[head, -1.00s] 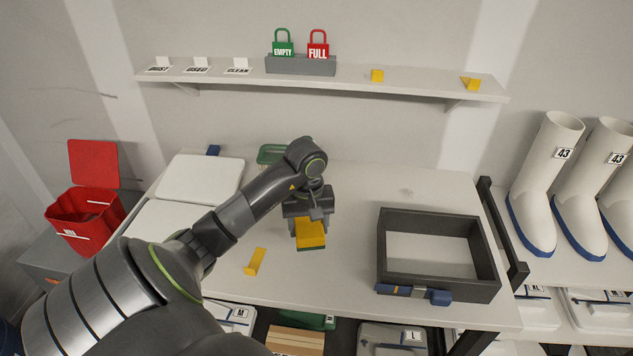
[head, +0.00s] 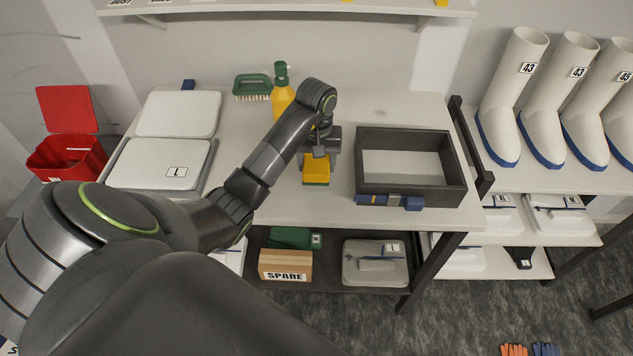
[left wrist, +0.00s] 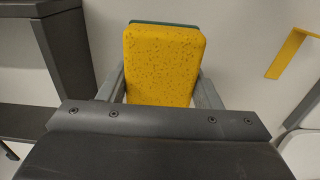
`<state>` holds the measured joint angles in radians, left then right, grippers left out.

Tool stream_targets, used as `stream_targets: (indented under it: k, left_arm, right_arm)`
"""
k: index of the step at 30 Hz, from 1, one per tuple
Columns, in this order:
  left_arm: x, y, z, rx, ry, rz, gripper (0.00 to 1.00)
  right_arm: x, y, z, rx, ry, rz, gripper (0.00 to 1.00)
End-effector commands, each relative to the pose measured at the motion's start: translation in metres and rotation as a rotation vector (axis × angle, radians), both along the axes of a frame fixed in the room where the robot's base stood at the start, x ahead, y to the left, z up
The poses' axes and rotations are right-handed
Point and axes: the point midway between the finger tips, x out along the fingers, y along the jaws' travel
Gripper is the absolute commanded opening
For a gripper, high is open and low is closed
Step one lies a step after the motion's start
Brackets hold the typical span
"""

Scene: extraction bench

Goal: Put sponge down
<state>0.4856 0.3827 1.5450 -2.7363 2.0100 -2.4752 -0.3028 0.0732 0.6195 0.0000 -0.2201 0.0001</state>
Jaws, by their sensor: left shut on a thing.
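The sponge (head: 316,171) is a yellow block with a green layer along one side. It is in my left gripper (head: 318,152), over the bench, left of the dark open frame. In the left wrist view the sponge (left wrist: 162,65) sits between the two grey fingers, which are shut on its sides. The sponge is at or close above the bench top (head: 400,110); I cannot tell whether it touches. My right gripper is not in view.
The dark open frame (head: 366,190) stands right of the sponge. A spray bottle (head: 282,98) and green brush (head: 253,85) stand behind. White lidded boxes (head: 178,113) are at the left. A yellow bracket (left wrist: 288,52) lies nearby in the wrist view. The bench's front edge is close.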

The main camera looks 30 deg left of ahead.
Motion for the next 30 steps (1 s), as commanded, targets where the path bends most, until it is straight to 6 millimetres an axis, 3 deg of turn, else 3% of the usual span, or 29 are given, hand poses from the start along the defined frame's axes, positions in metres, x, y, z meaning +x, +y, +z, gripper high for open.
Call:
stream_targets:
  k: [7,12,25,26,30]
  left_arm:
    - [-0.001,0.000,-0.032,-0.001,0.004,0.001,0.22]
    - [0.000,0.000,-0.049,-0.001,0.002,0.001,0.22]
    - [0.000,0.000,-0.058,0.001,-0.001,0.000,0.22]
    - [0.000,0.000,-0.057,0.001,-0.001,0.000,0.61]
    - [0.000,0.000,-0.056,0.001,-0.001,0.001,0.79]
  right_arm:
    - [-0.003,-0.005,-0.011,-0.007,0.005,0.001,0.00]
    - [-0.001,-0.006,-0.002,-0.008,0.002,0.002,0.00]
    - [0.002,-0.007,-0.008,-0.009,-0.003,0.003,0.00]
    - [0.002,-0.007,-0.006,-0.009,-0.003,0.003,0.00]
    - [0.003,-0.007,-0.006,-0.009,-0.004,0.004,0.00]
